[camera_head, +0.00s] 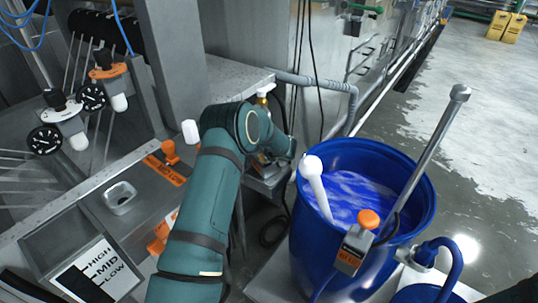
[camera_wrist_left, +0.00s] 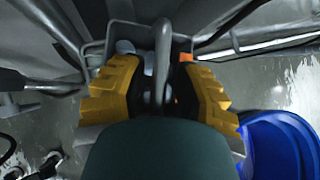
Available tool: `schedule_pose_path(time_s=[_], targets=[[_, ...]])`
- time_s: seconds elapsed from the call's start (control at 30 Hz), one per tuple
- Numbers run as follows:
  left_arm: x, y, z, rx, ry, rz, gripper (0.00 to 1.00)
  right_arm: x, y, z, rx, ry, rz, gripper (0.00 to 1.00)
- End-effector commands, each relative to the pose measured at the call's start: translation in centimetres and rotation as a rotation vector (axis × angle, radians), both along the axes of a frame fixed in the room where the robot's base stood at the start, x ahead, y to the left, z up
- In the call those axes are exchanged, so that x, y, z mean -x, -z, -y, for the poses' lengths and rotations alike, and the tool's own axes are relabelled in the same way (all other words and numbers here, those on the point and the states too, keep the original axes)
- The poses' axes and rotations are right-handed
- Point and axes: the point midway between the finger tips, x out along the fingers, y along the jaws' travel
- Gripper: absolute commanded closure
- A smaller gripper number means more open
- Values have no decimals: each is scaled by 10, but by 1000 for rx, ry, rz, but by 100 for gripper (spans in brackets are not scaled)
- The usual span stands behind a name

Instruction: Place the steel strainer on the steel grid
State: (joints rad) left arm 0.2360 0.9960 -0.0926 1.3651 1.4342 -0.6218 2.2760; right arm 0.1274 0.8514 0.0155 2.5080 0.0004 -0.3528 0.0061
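My left arm reaches in from the bottom of the head view and bends down beside the counter. Its gripper is mostly hidden there behind the forearm. In the left wrist view the two yellow finger pads of my left gripper (camera_wrist_left: 160,95) stand on either side of a grey steel rod (camera_wrist_left: 162,50) with a curved top. This may be the strainer's handle; whether the pads touch it is unclear. A steel frame (camera_wrist_left: 100,48) lies around the fingertips; I cannot tell if it is the grid. No strainer bowl is clearly visible. My right gripper is not in view.
A blue barrel (camera_head: 421,218) of blue liquid stands right of my arm, with a white-ended stick (camera_head: 317,182) and a steel rod (camera_head: 430,145) rising from it. A counter with labelled controls (camera_head: 125,225) is on the left. Open wet floor lies at the upper right.

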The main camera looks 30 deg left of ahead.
Motion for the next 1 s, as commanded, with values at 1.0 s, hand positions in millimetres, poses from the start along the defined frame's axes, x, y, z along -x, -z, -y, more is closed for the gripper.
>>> schedule_pose_path(time_s=[1.0], targets=[[45, -79, 60, 0, 2, 1, 66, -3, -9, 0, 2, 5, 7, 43]])
